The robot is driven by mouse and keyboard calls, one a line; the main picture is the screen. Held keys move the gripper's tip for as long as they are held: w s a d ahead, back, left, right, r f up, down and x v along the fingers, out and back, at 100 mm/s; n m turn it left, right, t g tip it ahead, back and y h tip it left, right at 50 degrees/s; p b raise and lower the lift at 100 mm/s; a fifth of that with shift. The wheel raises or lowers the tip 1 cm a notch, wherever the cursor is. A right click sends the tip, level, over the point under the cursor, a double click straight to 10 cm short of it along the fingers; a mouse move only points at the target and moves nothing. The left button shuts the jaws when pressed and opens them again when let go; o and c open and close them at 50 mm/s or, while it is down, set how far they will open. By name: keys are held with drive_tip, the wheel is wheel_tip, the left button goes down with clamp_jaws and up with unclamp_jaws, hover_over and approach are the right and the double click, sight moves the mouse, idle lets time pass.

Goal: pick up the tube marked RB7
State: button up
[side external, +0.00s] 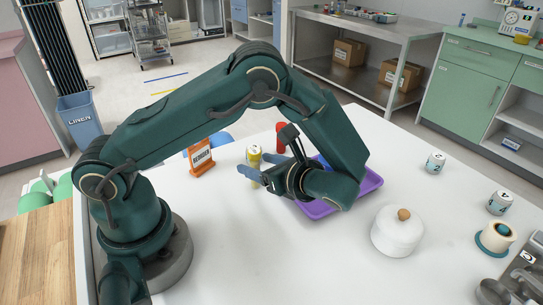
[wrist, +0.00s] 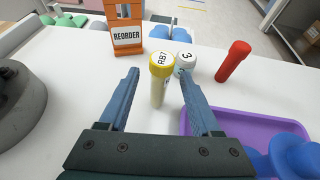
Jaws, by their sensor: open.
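The tube marked RB7 (wrist: 158,90) stands upright on the white table, with a yellow cap and a pale yellow body. In the wrist view it shows between my two fingers, closer to the right one. In the side view the tube (side external: 254,153) stands just beyond the fingertips, which overlap its lower part. My gripper (wrist: 158,73) has its blue fingers wide apart with nothing held. In the side view my gripper (side external: 256,168) is low over the table. Whether the tube is fully between the fingertips in depth I cannot tell.
A white can marked 3 (wrist: 187,60) stands right behind the tube. A red tube (wrist: 234,62) is farther right. A purple tray (wrist: 240,122) with a blue object (wrist: 288,158) lies beside the right finger. An orange REORDER holder (wrist: 127,32) stands back left. A white lidded pot (side external: 398,232) stands right.

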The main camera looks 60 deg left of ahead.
drive_tip(key=shift+x, duration=2.4)
clamp_jaws()
